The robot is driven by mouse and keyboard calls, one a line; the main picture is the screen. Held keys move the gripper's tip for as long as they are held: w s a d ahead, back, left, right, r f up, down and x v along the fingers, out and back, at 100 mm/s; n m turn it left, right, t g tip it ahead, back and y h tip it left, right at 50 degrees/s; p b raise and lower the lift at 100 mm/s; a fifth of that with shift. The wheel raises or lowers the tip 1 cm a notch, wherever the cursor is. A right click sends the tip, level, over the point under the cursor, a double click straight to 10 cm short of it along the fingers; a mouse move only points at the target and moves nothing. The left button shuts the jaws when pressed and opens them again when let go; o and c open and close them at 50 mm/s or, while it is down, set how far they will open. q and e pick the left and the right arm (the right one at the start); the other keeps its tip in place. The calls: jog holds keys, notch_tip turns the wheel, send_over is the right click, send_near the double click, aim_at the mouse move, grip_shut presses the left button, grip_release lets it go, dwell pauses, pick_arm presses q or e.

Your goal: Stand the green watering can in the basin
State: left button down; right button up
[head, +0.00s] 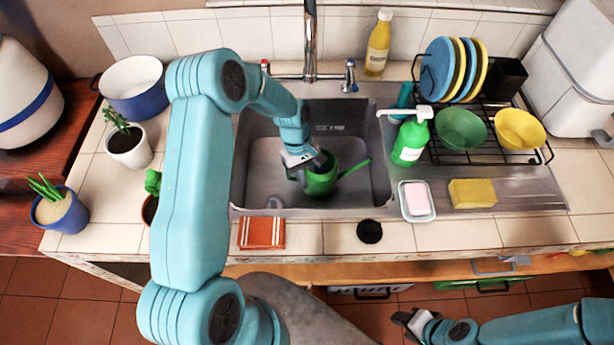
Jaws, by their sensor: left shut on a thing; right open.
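The green watering can (322,182) is inside the grey metal basin (265,180), low in its middle, with its spout pointing right. It looks upright; the gripper partly covers its top, and I cannot tell whether its base touches the basin floor. My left gripper (306,163) reaches down into the basin and is shut on the watering can at its upper left side. My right gripper (410,318) is open and empty, low in front of the counter at the bottom right.
A tap (311,45) stands behind the basin. A green soap bottle (410,140), a soap dish (417,201) and a yellow sponge (472,193) lie right of it. A folded orange cloth (262,233) and a black round thing (369,231) lie along the front edge. Potted plants stand left.

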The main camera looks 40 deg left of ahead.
pick_arm(q)
jog(key=c, duration=1.1)
grip_release()
jog(key=shift+w, duration=0.1)
jog(key=shift+r+p, duration=0.15)
jog(key=shift+p, duration=0.15)
jog(key=shift+a+r, duration=0.2)
jog(key=shift+r, duration=0.1)
jog(key=b+v, duration=0.2)
jog(key=v, duration=0.9)
jog(key=shift+r, duration=0.15)
